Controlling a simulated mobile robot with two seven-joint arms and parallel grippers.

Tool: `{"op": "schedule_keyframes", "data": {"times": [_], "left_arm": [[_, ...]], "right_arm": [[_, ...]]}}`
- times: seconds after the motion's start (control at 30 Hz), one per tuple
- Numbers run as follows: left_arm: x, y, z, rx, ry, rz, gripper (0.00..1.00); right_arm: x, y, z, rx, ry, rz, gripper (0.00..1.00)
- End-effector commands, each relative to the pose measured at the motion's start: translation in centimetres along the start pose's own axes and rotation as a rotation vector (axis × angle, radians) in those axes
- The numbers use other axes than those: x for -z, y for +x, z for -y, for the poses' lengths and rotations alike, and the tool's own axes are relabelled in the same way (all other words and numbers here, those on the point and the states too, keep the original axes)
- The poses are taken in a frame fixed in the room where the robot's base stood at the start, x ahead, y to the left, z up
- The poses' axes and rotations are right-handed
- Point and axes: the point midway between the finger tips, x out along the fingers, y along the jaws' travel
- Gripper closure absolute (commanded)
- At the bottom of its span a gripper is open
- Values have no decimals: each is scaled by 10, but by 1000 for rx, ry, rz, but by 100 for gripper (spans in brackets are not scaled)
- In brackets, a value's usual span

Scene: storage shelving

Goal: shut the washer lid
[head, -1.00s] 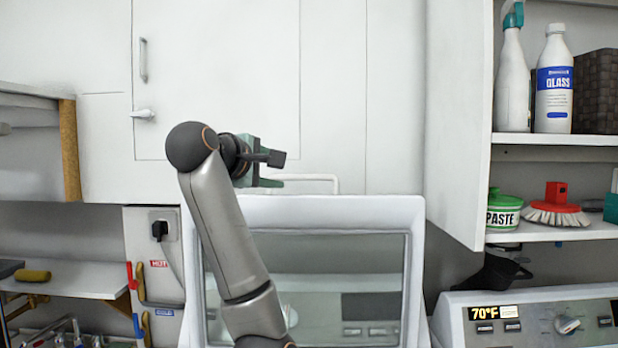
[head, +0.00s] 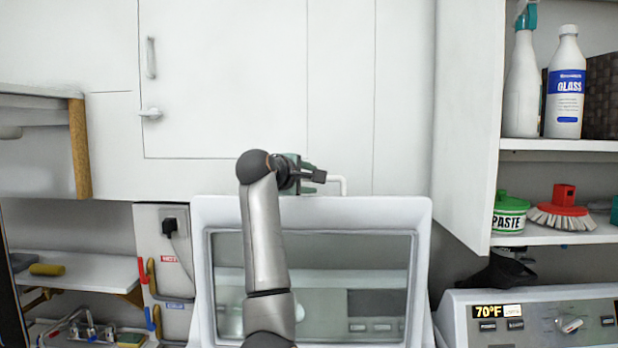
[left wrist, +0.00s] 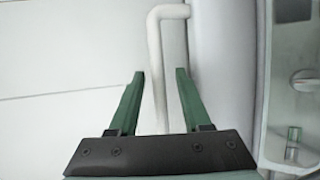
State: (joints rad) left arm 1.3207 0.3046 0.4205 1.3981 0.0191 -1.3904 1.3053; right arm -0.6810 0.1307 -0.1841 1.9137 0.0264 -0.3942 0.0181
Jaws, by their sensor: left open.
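The washer lid (head: 312,213) stands raised, with a white frame around a glass window. A white bar handle (head: 344,184) shows at its top edge, and it also shows in the left wrist view (left wrist: 155,60). My left gripper (head: 318,176) is at the lid's top edge, beside the handle. In the left wrist view the open green fingers (left wrist: 160,78) have the handle bar between them, with a gap visible on each side. The washer's panel shows through the lid window. My right gripper is not in view.
White cabinets (head: 225,80) stand behind the lid. Open shelves at right hold a glass cleaner bottle (head: 565,90), a paste tub (head: 509,214) and a red brush (head: 563,208). A second machine's panel (head: 540,322) is below. A sink tap (head: 90,328) is at lower left.

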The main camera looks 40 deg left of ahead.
Motion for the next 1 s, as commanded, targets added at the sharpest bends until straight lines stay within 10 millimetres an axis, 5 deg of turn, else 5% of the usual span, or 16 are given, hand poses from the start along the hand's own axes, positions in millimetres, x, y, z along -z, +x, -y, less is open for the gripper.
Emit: {"op": "schedule_keyframes", "data": {"times": [0.17, 0.57, 1.0], "left_arm": [[0, 0, 0, 0, 0, 0, 54], [0, 0, 0, 0, 0, -1, 99], [0, 0, 0, 1, 0, 0, 100]], "right_arm": [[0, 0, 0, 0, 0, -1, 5], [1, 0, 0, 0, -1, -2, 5], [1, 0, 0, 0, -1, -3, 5]]}}
